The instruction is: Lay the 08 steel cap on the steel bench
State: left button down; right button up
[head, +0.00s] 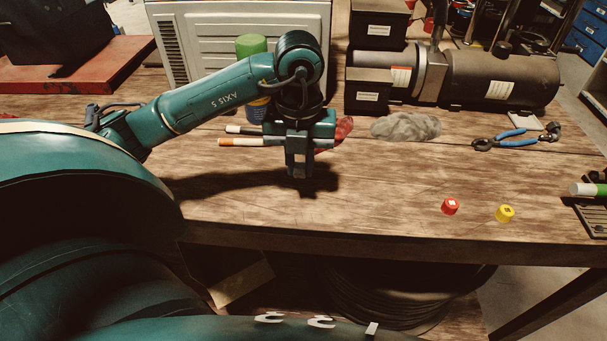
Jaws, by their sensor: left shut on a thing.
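My left gripper (300,172) points straight down over the wooden bench (380,190), left of its middle. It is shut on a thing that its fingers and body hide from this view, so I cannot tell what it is. A small red cap-like piece (450,206) and a small yellow one (505,213) stand near the front edge at the right; their marks are too small to read. I can make out no steel cap marked 08 and no steel bench top. My right gripper is not in view.
Two markers (240,142) and a red cloth (343,128) are close around the left gripper. A grey rag (405,126), blue-handled pliers (508,137) and a dark cylindrical machine (500,80) lie farther right. The bench middle is clear.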

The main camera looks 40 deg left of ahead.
aim_at(301, 190)
pick_arm(q)
notch_tip(301, 190, down, 4)
jog(key=shift+r, duration=0.15)
jog(key=shift+f, duration=0.25)
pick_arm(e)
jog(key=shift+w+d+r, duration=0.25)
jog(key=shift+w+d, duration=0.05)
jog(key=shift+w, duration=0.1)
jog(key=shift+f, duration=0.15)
pick_arm(q)
jog(key=c, duration=1.8)
grip_release()
jog(key=shift+f, duration=0.2)
jog(key=o, duration=0.5)
jog(key=shift+r, duration=0.1)
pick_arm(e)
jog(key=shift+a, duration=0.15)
